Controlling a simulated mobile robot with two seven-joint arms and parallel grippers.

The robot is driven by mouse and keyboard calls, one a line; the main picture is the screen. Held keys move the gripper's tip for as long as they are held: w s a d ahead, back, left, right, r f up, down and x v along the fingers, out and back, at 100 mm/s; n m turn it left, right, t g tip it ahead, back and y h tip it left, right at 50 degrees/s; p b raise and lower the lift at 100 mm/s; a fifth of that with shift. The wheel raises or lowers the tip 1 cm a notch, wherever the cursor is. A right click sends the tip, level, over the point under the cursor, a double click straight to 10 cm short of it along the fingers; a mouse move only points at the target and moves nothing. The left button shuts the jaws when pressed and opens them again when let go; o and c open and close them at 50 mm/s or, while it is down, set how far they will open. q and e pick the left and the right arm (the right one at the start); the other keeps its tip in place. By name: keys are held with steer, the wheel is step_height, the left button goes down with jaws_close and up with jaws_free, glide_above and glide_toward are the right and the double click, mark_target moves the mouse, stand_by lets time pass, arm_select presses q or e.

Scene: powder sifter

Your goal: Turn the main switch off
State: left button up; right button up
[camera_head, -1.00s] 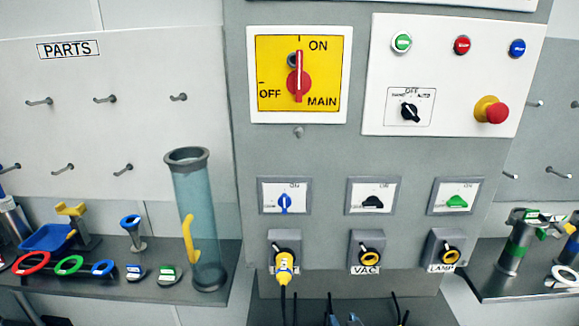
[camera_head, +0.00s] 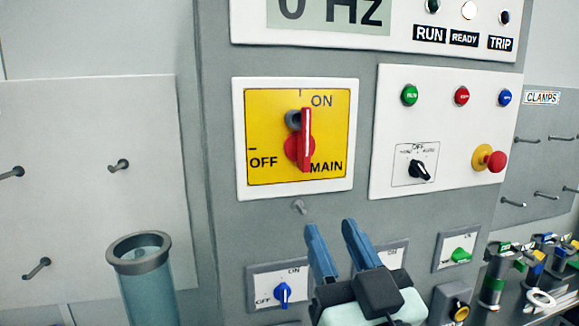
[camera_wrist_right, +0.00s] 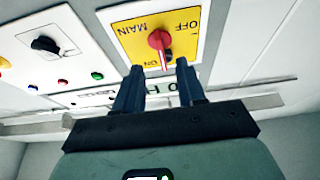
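The main switch is a red rotary handle (camera_head: 305,140) on a yellow plate (camera_head: 265,110) with a white border. Its handle stands upright, its upper end toward the ON mark; OFF is at the left. My right gripper (camera_head: 331,232) is below the plate, in front of the lower panel switches, with its blue fingers apart and nothing between them. In the right wrist view the red handle (camera_wrist_right: 159,40) and yellow plate (camera_wrist_right: 127,33) appear upside down, just beyond the open fingertips (camera_wrist_right: 158,72). The gripper is apart from the handle. My left gripper is not in view.
Right of the main switch is a white panel (camera_head: 384,150) with push buttons, a black selector (camera_head: 420,170) and a red emergency button (camera_head: 495,161). A small grey knob (camera_head: 299,206) protrudes below the plate. A clear tube (camera_head: 148,295) stands lower left.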

mark_target(307, 167)
steer(key=p+x, duration=0.1)
steer(key=x, duration=0.3)
steer(key=p+x, duration=0.1)
steer(key=x, duration=0.3)
steer(key=p+x, duration=0.1)
steer(key=x, duration=0.4)
steer(key=shift+d+r, duration=0.2)
steer(key=shift+r, duration=0.1)
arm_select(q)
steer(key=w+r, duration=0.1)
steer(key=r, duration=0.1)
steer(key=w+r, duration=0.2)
arm_select(e)
jaws_close()
